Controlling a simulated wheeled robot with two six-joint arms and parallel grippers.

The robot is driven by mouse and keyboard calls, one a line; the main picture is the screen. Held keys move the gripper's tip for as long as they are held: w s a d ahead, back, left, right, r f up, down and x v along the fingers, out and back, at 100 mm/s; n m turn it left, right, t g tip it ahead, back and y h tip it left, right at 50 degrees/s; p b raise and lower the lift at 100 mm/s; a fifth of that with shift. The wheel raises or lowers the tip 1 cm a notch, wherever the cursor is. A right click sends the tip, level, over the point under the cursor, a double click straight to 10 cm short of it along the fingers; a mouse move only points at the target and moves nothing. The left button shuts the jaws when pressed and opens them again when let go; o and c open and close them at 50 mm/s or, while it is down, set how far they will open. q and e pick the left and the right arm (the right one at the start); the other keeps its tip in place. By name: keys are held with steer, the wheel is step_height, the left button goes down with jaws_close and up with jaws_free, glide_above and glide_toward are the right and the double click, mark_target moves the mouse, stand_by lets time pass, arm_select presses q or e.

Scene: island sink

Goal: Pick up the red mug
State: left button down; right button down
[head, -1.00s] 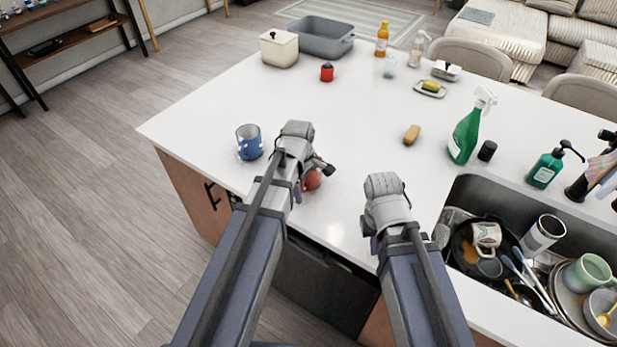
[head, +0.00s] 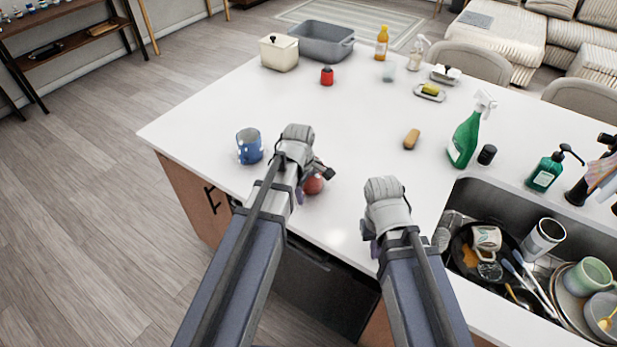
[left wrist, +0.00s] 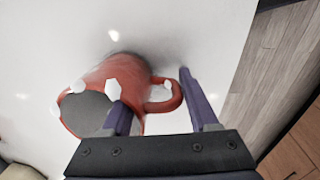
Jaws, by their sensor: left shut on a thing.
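The red mug (head: 314,184) is near the front edge of the white island top, mostly hidden behind my left gripper in the head view. In the left wrist view, the red mug (left wrist: 125,72) has white spots, a grey inside and its handle turned to the right. My left gripper (left wrist: 157,100) has one finger over the mug's body and the other just outside the handle, with the handle between them. It is shut on the mug. Whether the mug is off the counter is unclear. My right gripper (head: 372,242) is over the counter's front edge, its fingers mostly hidden.
The sink (head: 462,200) at the right holds a pan and several dishes. A green spray bottle (head: 465,138) and a sponge-like tan item (head: 411,139) are farther back.

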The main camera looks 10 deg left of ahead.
stand_by(0.4)
